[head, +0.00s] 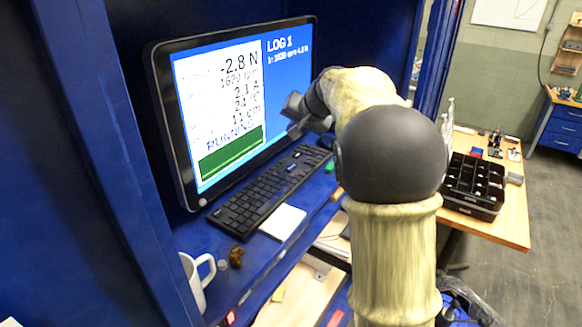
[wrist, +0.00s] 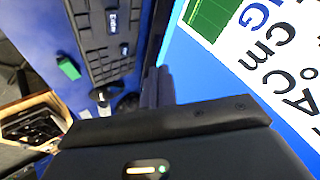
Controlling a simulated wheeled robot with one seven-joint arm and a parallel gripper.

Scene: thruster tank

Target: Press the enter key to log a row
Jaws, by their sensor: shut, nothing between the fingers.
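The black keyboard (head: 262,192) lies on the blue shelf in front of the monitor (head: 240,95). In the wrist view its enter key (wrist: 111,22), labelled "Enter", shows at the upper left on the keyboard (wrist: 100,45). My gripper (head: 295,117) is shut and empty, in front of the monitor's right part and above the keyboard's far end. In the wrist view the closed fingertips (wrist: 156,75) are to the right of the keyboard, apart from the enter key. The monitor shows "LOG 1" with one row below it, and "RUNNING" on the left panel.
A white mug (head: 197,282) and a small brown item (head: 236,257) stand at the shelf's near end. A white pad (head: 283,221) lies beside the keyboard. A green block (wrist: 68,68) lies near the keyboard. A black organizer tray (head: 474,190) sits on the wooden bench at right.

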